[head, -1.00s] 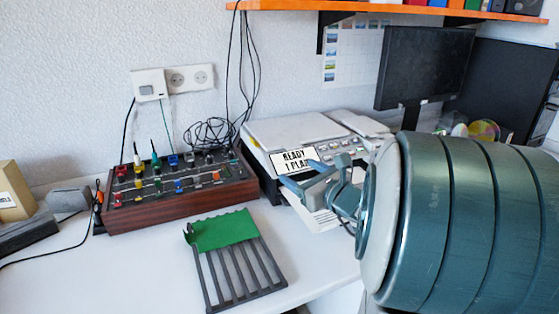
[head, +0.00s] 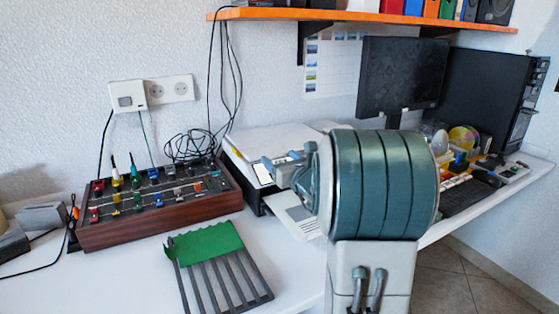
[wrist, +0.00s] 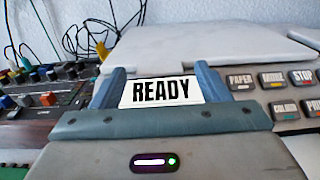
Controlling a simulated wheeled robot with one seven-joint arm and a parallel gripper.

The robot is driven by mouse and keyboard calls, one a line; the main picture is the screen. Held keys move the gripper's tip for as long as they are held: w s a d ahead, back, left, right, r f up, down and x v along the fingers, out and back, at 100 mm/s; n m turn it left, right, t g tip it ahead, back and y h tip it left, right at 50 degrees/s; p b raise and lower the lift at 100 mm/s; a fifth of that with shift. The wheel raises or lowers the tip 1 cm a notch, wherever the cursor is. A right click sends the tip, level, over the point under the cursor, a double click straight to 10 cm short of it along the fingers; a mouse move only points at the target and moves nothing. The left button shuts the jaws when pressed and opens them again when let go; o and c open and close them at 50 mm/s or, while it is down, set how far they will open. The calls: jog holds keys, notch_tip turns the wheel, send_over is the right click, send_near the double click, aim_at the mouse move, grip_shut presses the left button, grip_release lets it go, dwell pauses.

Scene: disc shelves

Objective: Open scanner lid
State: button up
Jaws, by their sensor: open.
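The scanner (head: 262,146) is a pale printer-like machine with a flat lid on top, standing at the back of the desk. In the wrist view its grey-white lid (wrist: 215,50) lies flat and looks closed. My gripper (head: 277,162) is at the scanner's front, and my arm hides much of its right side. In the wrist view my gripper (wrist: 160,80) has its two blue fingers apart, with nothing held. A white display reading READY (wrist: 161,91) shows between the fingers. I cannot tell whether the fingers touch the scanner.
Labelled buttons (wrist: 270,80) sit right of the fingers. A wooden-sided control box (head: 160,205) and a black rack with a green piece (head: 205,243) lie to the left. A monitor (head: 402,75) stands behind, under an orange shelf (head: 370,16).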

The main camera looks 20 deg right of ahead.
jog(key=shift+w, duration=0.65)
